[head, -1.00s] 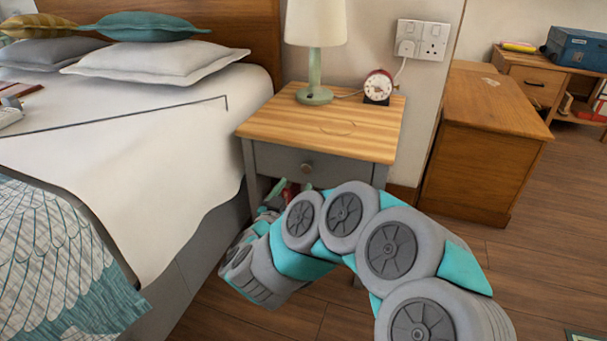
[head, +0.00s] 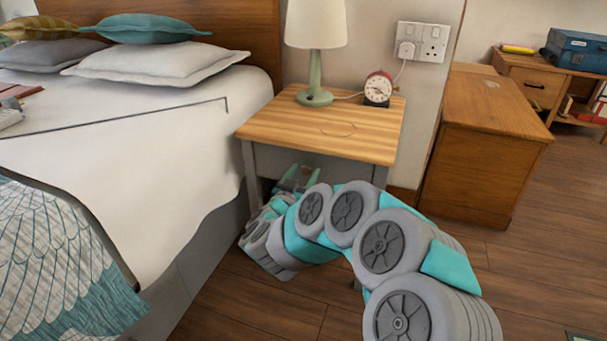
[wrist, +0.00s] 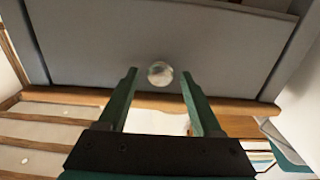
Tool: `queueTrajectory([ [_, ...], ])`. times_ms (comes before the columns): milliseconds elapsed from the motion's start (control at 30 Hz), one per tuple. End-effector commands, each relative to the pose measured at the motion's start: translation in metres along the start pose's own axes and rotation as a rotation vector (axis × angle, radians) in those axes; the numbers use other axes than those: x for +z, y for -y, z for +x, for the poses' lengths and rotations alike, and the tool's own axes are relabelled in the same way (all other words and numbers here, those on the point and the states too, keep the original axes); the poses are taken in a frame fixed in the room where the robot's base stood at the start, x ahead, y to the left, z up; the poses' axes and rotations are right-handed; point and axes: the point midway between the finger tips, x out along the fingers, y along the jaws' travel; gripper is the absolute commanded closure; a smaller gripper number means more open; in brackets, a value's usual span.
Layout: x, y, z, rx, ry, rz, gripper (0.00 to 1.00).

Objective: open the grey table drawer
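The grey table (head: 345,121) has a wooden top and stands beside the bed. Its grey drawer front (wrist: 100,40) fills much of the wrist view and looks shut, set between the table's grey legs. A round, pale, shiny knob (wrist: 159,74) sticks out of the drawer front. My gripper (wrist: 159,80) is open, with one green finger on each side of the knob and a visible gap on both sides. In the head view my gripper (head: 300,175) is just below the tabletop's front edge. I cannot make out the knob there.
A lamp (head: 315,60) and a red alarm clock (head: 378,88) stand on the tabletop. The bed (head: 130,140) is close on the left. A wooden cabinet (head: 480,150) stands to the right.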

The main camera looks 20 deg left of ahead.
Motion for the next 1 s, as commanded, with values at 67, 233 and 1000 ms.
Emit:
queueTrajectory([
  [67,0.0,0.0001,-0.0001,0.0,0.0,0.0,0.44],
  [233,0.0,0.0001,-0.0002,0.0,0.0,0.0,0.63],
  [1000,0.0001,-0.0002,-0.0003,0.0,0.0,0.0,1.0],
])
